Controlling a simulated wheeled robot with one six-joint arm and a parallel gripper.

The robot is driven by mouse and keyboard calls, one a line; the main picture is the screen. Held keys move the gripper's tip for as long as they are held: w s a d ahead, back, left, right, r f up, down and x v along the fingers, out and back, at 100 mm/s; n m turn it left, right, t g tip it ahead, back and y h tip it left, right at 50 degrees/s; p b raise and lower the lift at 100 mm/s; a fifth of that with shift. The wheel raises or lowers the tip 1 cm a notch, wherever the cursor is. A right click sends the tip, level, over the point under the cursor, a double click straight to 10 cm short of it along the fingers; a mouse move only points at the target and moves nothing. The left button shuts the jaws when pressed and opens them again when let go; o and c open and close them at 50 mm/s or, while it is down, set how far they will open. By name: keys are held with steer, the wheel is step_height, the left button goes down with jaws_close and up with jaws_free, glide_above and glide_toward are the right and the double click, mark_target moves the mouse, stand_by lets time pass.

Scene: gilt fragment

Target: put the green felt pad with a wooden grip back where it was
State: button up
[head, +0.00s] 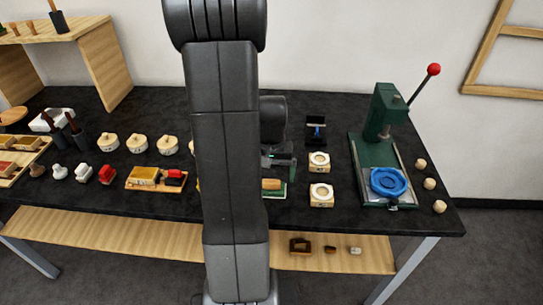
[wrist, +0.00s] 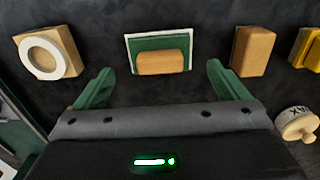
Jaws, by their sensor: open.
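The green felt pad (wrist: 143,43) with its wooden grip (wrist: 164,63) lies on the dark table, a pale border showing around the green. In the head view the wooden grip (head: 271,184) shows just right of my arm, which hides part of the pad. My gripper (wrist: 159,72) is open and empty. Its two green fingers stand apart on either side of the pad's near edge in the wrist view, and neither appears to touch it. In the head view my gripper (head: 278,160) is partly hidden, just behind the pad.
Wooden blocks with white rings (head: 321,195) (wrist: 45,53) stand beside the pad. A plain wooden block (wrist: 252,50) stands on its other side. A green press (head: 383,120) with a blue ring (head: 389,184) is at right. Round lidded pots (head: 137,143) stand at left.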

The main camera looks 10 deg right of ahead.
mark_target(272, 181)
step_height(272, 181, up, 8)
stand_by(0.5)
step_height(272, 181, down, 13)
steer(key=shift+r, duration=0.2)
steer(key=shift+w+r, duration=0.1)
steer(key=shift+r, duration=0.9)
